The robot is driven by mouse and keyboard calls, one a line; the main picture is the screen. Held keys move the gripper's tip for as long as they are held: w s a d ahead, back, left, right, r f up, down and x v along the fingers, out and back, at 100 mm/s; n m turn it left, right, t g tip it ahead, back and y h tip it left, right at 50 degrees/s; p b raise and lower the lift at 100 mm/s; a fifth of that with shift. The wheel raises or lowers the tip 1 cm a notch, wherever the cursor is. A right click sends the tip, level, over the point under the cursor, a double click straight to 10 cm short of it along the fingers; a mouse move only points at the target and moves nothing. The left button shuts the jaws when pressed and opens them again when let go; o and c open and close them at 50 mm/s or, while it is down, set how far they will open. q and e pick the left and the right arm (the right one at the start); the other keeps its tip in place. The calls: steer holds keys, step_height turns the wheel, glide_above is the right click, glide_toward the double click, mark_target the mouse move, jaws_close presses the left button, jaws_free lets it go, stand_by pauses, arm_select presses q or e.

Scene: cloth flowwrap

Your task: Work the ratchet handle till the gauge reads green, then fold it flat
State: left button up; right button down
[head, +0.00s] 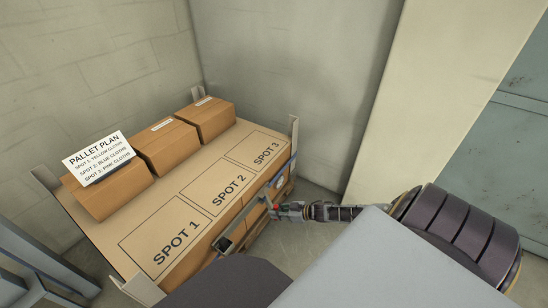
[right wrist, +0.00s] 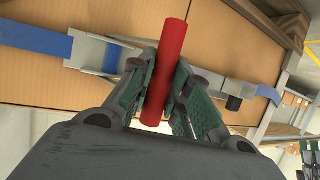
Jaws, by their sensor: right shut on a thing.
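The ratchet's red handle (right wrist: 172,50) stands between the green-padded fingers of my right gripper (right wrist: 162,86) in the right wrist view. The gripper is shut on the handle. The ratchet's grey metal body (right wrist: 106,54) lies behind it against the cardboard, with a blue strap (right wrist: 35,36) running off to the left. In the head view my right gripper (head: 281,209) is at the front side of the pallet load, low beside the strap, and hides most of the handle. I cannot make out a gauge reading in either view. My left gripper is not in view.
The load's flat top (head: 155,205) bears printed spots 1 to 3. Three cardboard boxes (head: 168,146) stand along its back, with a pallet plan card (head: 97,158) on the nearest. Walls close off the back. Bare floor (head: 318,178) shows at right.

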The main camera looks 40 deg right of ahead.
steer(key=shift+d, duration=0.35)
steer(key=c, duration=1.7)
jaws_free()
steer(key=shift+c, duration=0.2)
steer(key=o, duration=0.4)
steer(key=shift+a, duration=0.15)
steer(key=shift+v, duration=6)
steer(key=shift+s, duration=0.15)
